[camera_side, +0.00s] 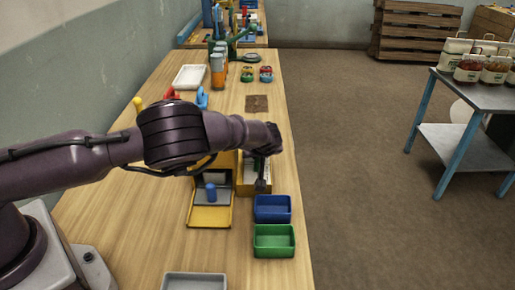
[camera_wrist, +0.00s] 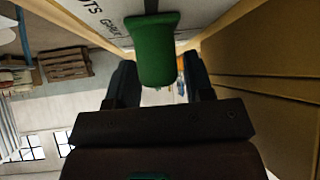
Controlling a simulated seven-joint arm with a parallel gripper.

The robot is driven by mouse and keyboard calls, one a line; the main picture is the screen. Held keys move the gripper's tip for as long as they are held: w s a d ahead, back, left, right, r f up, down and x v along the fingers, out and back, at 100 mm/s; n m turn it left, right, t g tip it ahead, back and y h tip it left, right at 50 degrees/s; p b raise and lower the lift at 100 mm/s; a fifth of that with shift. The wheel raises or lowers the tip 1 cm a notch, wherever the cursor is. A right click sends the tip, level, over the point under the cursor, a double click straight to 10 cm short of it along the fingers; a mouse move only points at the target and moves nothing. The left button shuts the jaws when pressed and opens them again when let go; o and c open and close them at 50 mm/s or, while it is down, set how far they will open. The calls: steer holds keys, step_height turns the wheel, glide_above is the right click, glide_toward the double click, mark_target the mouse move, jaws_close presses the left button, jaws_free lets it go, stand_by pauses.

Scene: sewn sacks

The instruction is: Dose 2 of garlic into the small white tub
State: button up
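My gripper (camera_side: 262,178) points down at a yellow box (camera_side: 248,187) near the table's right edge. In the wrist view, its two dark fingers (camera_wrist: 160,72) stand apart. A green handle-like piece (camera_wrist: 156,48) lies between or just beyond them, with visible gaps on both sides. It is in front of a white surface with partly cut-off black lettering (camera_wrist: 105,15). I see no garlic that I can identify. A white, shallow tray (camera_side: 187,78) lies at the far left of the table, and a pale grey-white one (camera_side: 195,282) at the near edge. I cannot tell whether either is the tub.
A blue bin (camera_side: 272,208) and a green bin (camera_side: 273,241) stand close to my gripper on the near side.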

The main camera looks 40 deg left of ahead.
steer(key=c, duration=0.6)
steer(key=shift+m+t+h, duration=0.4)
steer(key=shift+m+t, duration=0.1)
steer(key=shift+m, duration=0.3)
steer(key=o, duration=0.9)
steer(key=shift+r, duration=0.1)
steer(key=v, duration=1.3)
